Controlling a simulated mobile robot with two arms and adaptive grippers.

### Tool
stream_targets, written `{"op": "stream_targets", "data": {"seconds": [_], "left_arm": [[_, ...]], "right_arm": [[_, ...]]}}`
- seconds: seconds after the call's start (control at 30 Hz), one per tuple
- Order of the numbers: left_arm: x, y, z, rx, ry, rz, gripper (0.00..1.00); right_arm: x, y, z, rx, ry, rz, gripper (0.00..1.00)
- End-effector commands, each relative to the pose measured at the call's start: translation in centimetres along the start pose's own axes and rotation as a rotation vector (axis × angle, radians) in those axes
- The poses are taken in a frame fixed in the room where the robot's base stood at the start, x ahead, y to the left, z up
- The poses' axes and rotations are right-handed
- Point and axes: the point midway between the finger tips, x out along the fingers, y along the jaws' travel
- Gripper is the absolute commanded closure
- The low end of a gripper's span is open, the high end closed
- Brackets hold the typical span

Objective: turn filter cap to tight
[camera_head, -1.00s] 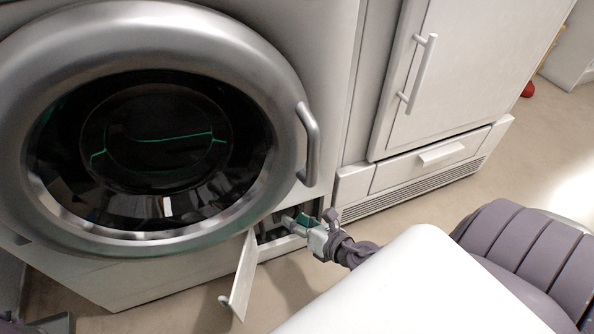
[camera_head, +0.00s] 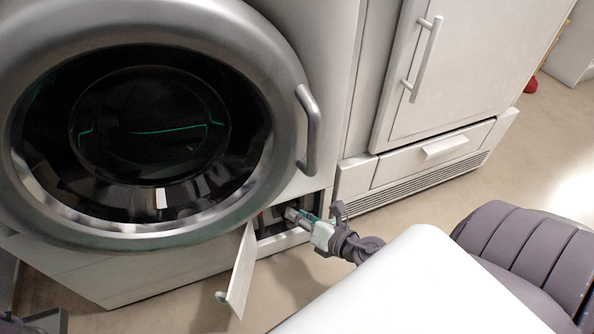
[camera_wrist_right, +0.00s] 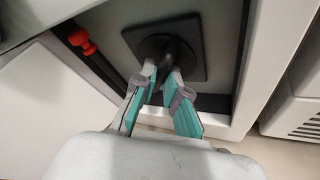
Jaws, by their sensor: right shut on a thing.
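The filter cap (camera_wrist_right: 158,46) is a dark round cap with a raised grip, set on a square dark plate (camera_wrist_right: 190,35) inside the low compartment of the washer. My right gripper (camera_wrist_right: 164,78) is shut on the cap's raised grip, its fingertips on either side of it. In the head view my right gripper (camera_head: 299,216) reaches into the compartment opening, and the cap is hidden there. The cap's tightness cannot be read from any visible mark. My left gripper is not in view.
The small compartment door (camera_head: 241,272) hangs open left of my right gripper. The washer's round door (camera_head: 150,130) with its handle (camera_head: 309,130) is above. A red-ended dark hose (camera_wrist_right: 82,42) lies beside the cap. A white cabinet (camera_head: 470,70) stands to the right.

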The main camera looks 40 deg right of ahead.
Motion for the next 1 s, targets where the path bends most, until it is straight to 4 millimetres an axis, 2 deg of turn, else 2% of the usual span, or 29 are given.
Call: {"op": "stream_targets", "data": {"seconds": [0.03, 0.1, 0.3, 0.7, 1.0], "left_arm": [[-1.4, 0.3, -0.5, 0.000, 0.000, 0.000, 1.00], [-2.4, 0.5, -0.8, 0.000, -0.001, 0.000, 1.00], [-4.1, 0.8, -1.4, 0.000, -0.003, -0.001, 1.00], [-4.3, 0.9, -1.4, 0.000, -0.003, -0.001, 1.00], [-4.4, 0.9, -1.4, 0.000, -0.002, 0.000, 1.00]], "right_arm": [[0.1, -0.6, -0.7, 0.033, -0.007, 0.015, 1.00], [0.2, -0.7, -0.7, 0.085, -0.019, 0.042, 1.00], [0.1, -0.7, -0.5, 0.244, -0.053, 0.127, 1.00], [0.1, -0.6, -0.3, 0.559, -0.115, 0.299, 1.00], [0.2, -0.7, -0.4, 0.733, -0.150, 0.388, 1.00]]}}
